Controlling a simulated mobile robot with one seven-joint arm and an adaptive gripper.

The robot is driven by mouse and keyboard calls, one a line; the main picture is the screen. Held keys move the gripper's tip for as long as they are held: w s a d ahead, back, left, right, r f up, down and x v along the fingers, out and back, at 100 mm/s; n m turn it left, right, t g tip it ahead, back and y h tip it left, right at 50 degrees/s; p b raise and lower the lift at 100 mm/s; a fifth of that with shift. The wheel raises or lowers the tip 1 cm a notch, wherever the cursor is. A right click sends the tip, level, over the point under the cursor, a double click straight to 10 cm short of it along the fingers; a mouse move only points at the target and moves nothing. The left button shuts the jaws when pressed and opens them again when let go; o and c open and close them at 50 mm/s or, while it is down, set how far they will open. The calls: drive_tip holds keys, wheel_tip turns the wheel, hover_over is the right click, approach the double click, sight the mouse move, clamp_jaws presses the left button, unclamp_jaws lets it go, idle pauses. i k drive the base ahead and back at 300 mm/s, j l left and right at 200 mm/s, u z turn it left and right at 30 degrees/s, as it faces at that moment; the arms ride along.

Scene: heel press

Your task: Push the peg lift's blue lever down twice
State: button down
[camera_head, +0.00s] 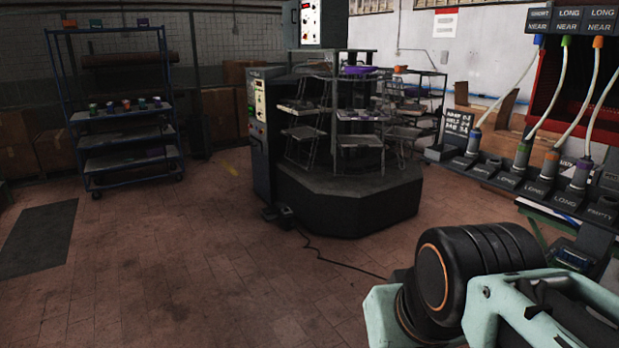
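I cannot make out the peg lift or a blue lever for certain. My arm (500,280) reaches in at the lower right, with black rounded joints and pale green links. My gripper does not show clearly in this view. Labels on the rack read LONG and EMPTY. My arm hides part of the floor and of the lower right area.
A dark carousel machine (348,200) with wire shelves stands in the middle, with a small pedal-like box (278,213) and cable on the floor before it. A blue shelf cart (125,150) stands at the left. The tiled floor at front left is clear.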

sight(575, 223)
drive_tip(key=i+j+u, duration=0.15)
drive_tip(key=i, duration=0.25)
drive_tip(key=i+j+u, duration=0.1)
drive_tip(key=i+j, duration=0.25)
drive_tip(key=i+z, duration=0.2)
drive_tip(key=i, duration=0.4)
drive_tip(key=i+j+z, duration=0.15)
drive_tip(key=i, duration=0.4)
drive_tip(key=i+z, duration=0.35)
drive_tip(key=i, duration=0.15)
drive_tip(key=i+z, duration=0.85)
drive_tip(key=i+j+z, duration=0.1)
drive_tip(key=i+z, duration=0.7)
drive_tip(key=z, duration=0.15)
drive_tip(key=i+z, duration=0.3)
drive_tip(key=z, duration=0.2)
drive_tip(key=i+z, duration=0.4)
drive_tip(key=i+j+z, duration=0.15)
drive_tip(key=z, duration=0.25)
drive_tip(key=i+j+z, duration=0.25)
drive_tip(key=z, duration=0.15)
drive_tip(key=i, duration=0.1)
